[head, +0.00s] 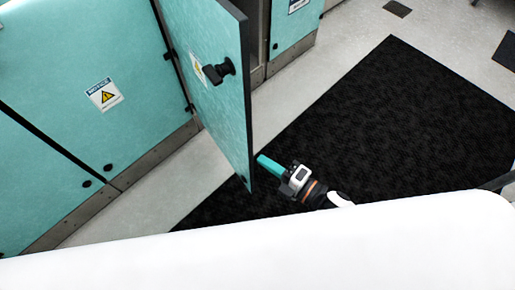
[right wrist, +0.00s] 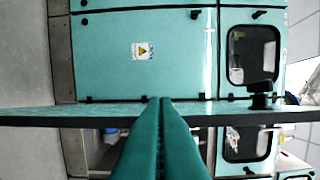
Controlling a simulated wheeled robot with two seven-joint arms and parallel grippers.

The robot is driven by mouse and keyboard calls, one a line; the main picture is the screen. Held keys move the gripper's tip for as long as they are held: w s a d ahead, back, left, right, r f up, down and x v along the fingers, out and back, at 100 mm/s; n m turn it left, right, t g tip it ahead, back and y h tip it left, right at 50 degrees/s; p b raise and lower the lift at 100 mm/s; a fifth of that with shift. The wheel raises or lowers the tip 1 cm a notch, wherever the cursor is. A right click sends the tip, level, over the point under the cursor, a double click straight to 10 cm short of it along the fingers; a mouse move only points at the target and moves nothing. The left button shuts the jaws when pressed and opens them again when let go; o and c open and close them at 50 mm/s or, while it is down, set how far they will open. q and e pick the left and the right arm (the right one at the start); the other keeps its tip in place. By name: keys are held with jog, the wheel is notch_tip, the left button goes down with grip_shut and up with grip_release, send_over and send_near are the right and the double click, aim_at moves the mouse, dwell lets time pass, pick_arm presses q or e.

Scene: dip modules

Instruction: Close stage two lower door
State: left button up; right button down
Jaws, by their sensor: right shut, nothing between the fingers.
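The teal lower door (head: 205,70) stands swung open from the cabinet row in the head view, with a black latch knob and a notice sticker on its face. In the right wrist view the door (right wrist: 60,119) shows nearly edge-on, as a thin band across the picture. My right gripper (head: 263,161) has teal fingers and is shut and empty, close beside the door's lower free edge. In the right wrist view its fingers (right wrist: 160,105) are together and reach up to the door's edge; I cannot tell if they touch it. My left gripper is not in view.
Closed teal panels (head: 75,75) with a notice sticker and black knobs line the left. A black floor mat (head: 390,125) lies on the pale floor right of the door. Windowed panels (right wrist: 252,55) show at the right in the right wrist view.

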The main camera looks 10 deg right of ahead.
aim_at(249, 135)
pick_arm(q)
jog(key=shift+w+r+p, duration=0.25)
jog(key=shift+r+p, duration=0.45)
jog(key=shift+p, duration=0.1)
pick_arm(e)
jog(key=shift+n, duration=0.3)
jog(key=shift+w+a+r, duration=0.15)
jog(key=shift+w+a, duration=0.5)
jog(key=shift+w, duration=0.8)
jog(key=shift+w+a+r, duration=0.15)
jog(key=shift+w+a, duration=0.45)
jog(key=shift+w, duration=0.85)
jog(key=shift+w+a+r, duration=0.15)
jog(key=shift+w+a, duration=0.5)
jog(key=shift+w, duration=0.8)
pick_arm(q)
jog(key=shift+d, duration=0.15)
pick_arm(e)
jog(key=shift+d, duration=0.15)
